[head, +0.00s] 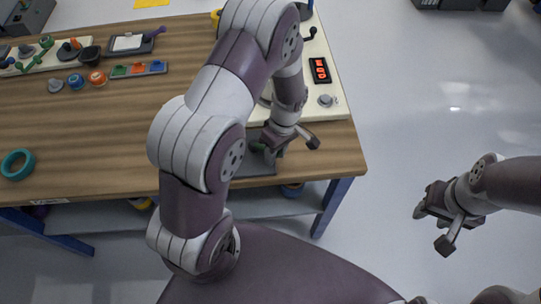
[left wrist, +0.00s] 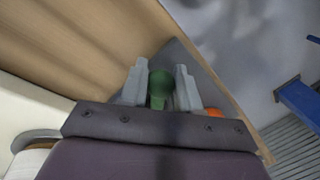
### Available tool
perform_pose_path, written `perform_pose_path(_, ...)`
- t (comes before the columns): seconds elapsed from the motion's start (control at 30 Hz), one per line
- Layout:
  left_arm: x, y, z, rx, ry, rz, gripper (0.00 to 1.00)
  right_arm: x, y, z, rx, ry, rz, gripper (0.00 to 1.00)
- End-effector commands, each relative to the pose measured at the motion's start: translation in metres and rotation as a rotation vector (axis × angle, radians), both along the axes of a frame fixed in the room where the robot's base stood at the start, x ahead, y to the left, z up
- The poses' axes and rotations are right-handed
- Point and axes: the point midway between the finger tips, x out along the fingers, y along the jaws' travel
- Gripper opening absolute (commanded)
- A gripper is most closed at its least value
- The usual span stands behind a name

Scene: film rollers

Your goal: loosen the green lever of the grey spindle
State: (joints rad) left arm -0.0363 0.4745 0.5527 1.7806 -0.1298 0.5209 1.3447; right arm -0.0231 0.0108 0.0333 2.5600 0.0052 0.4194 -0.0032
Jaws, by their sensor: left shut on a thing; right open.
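My left gripper (head: 268,153) is low at the front right part of the wooden table. In the left wrist view its two grey fingers (left wrist: 160,82) stand on either side of the green lever (left wrist: 159,92), shut on its rounded end. In the head view only a bit of green (head: 257,147) shows beside the fingers. A dark grey plate (head: 262,168) lies below at the table's front edge; the grey spindle itself is mostly hidden by my arm and gripper. My right gripper (head: 432,214) is open and empty, over the floor right of the table.
A cream machine base with a red display (head: 319,70) and a knob (head: 327,100) stands just behind my left gripper. A teal ring (head: 17,164) lies at the table's left. A tray of coloured pieces (head: 138,69) and several small parts are farther back. The front middle is clear.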

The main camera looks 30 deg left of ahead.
Motion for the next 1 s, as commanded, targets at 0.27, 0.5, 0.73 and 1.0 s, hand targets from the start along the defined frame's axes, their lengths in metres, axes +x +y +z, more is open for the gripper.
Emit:
perform_pose_path(0.27, 0.021, -0.001, 0.002, -0.001, -0.006, 0.257, 0.00, 0.000, 0.000, 0.004, 0.000, 0.000, 0.000, 0.43)
perform_pose_path(0.5, 0.034, 0.002, 0.003, 0.000, -0.006, 0.444, 0.00, 0.000, 0.000, 0.009, 0.000, 0.000, 0.000, 0.43)
perform_pose_path(0.73, 0.043, 0.005, 0.002, -0.001, -0.007, 0.569, 0.00, 0.000, 0.000, 0.012, 0.000, 0.000, 0.000, 0.43)
perform_pose_path(1.0, 0.048, 0.007, 0.002, 0.000, -0.007, 0.636, 0.00, 0.000, 0.000, 0.014, 0.000, 0.000, 0.000, 0.43)
